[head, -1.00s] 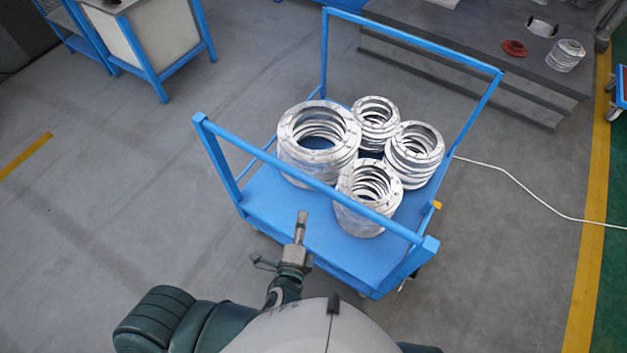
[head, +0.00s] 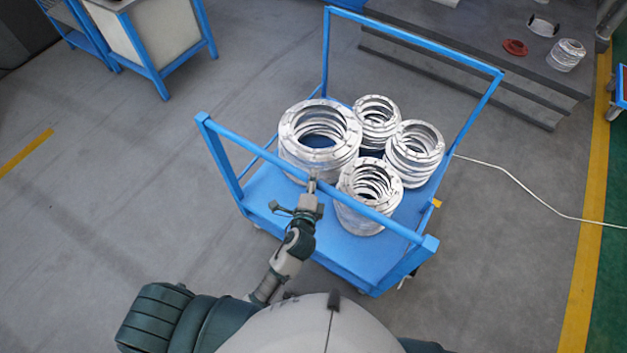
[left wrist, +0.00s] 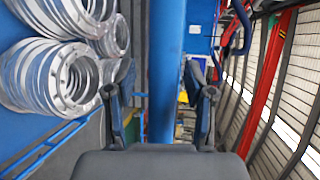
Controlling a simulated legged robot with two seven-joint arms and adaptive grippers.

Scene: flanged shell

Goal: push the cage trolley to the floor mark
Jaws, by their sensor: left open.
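The blue cage trolley (head: 345,246) stands in front of me with a rail frame at its near and far ends. It carries several stacks of silver flanged rings (head: 365,222). My left gripper (head: 312,186) is at the middle of the near push rail (head: 258,151). In the left wrist view the open fingers (left wrist: 158,105) stand on either side of a blue bar (left wrist: 165,60), with gaps visible. My right gripper is out of view. A short yellow stripe (head: 25,153) lies on the floor at the left; I cannot tell if it is the floor mark.
A low grey platform (head: 480,60) with a few parts on it lies behind the trolley. A blue-framed bench (head: 160,45) stands at upper left. A white cable (head: 520,185) runs right from the trolley towards a long yellow line (head: 585,260). The floor left is clear.

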